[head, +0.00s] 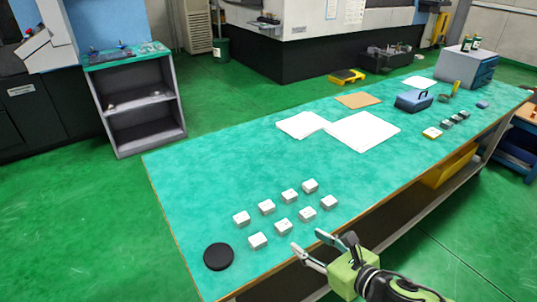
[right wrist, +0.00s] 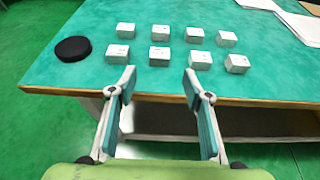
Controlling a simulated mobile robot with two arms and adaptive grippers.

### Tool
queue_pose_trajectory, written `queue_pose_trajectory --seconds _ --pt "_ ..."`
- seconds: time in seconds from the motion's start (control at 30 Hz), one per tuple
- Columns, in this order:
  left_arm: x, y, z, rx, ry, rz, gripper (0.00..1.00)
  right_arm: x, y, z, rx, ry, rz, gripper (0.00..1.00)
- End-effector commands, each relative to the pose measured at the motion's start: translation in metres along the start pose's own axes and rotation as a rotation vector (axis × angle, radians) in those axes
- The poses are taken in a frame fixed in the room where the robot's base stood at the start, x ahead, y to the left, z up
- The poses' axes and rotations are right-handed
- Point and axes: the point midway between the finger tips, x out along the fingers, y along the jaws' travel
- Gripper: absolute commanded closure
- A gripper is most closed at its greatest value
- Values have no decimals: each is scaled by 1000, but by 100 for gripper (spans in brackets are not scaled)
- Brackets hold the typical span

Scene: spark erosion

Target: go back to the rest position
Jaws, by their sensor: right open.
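My right gripper (head: 307,246) is open and empty at the front edge of the green-topped table (head: 200,170), near the small white blocks. In the right wrist view its two fingers (right wrist: 158,85) stand wide apart with nothing between them. Several white blocks (head: 257,241) stand in two rows on the table in front of it. They also show beyond the fingertips in the right wrist view (right wrist: 159,56). The gripper does not touch any block that I can see. My left gripper is not in view.
A black round disc (head: 218,256) lies left of the blocks. White sheets (head: 362,131), a brown sheet (head: 358,100) and a blue box (head: 413,101) lie farther along the table. A yellow bin (head: 448,168) is under it. A grey shelf (head: 138,105) stands across open green floor.

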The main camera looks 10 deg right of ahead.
Motion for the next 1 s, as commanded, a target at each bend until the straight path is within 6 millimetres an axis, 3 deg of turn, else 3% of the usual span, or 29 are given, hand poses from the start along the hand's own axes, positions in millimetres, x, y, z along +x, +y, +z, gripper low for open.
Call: queue_pose_trajectory --seconds 0.13,0.23,0.47,0.7,0.8,1.0 --pt "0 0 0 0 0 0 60 0 1 -2 86 5 -19 55" --pt "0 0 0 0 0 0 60 -1 1 -8 308 18 -72 55" --pt "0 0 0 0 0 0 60 -20 1 -46 1166 50 -316 55" --pt "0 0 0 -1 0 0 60 -62 19 -106 2051 17 -680 55" --pt "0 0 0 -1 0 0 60 -81 31 -128 2336 -24 -845 55" --pt "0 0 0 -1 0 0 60 -115 58 -158 2738 -135 -1151 55"
